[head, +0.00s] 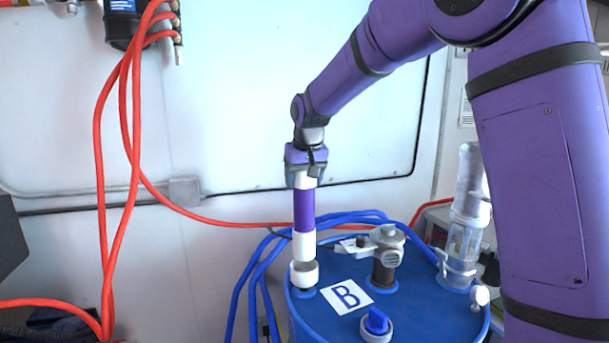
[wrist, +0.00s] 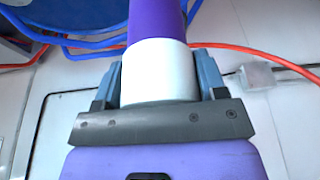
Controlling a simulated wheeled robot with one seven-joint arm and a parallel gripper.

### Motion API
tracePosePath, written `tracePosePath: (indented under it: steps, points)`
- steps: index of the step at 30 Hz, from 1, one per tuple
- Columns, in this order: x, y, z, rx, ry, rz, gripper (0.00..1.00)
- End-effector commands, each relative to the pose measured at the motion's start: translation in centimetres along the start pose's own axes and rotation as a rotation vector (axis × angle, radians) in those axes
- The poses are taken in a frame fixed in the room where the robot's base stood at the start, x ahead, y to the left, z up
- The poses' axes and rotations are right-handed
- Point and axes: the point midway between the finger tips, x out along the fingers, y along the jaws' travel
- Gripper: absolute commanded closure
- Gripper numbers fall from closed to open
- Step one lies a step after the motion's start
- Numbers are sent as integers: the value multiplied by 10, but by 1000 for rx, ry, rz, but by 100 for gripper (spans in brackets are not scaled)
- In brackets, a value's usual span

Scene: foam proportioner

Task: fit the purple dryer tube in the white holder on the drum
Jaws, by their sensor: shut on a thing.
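The dryer tube (head: 304,212) is purple in the middle with white ends and stands upright over the left side of the blue drum (head: 330,318). My gripper (head: 305,180) is shut on its white upper end from above. The wrist view shows the tube (wrist: 155,22) between the blue fingers of my gripper (wrist: 160,75). The tube's lower end meets the white holder (head: 304,274) on the drum top. How deep it sits in the holder cannot be told.
A grey and brown fitting (head: 385,255) stands on the drum right of the tube, and a clear cylinder (head: 466,220) stands farther right. A blue knob (head: 376,322) and a "B" label (head: 347,296) are in front. Red hoses (head: 125,150) hang at left; blue hoses (head: 262,272) loop behind the drum.

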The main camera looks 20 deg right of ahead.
Motion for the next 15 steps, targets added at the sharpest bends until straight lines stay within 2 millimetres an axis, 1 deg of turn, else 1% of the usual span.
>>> tracePosePath:
  steps: [5, 15]
  points:
    - [10, 0, 3, 0, -1, 0, 89]
    - [40, 0, 12, -1, -1, 0, 89]
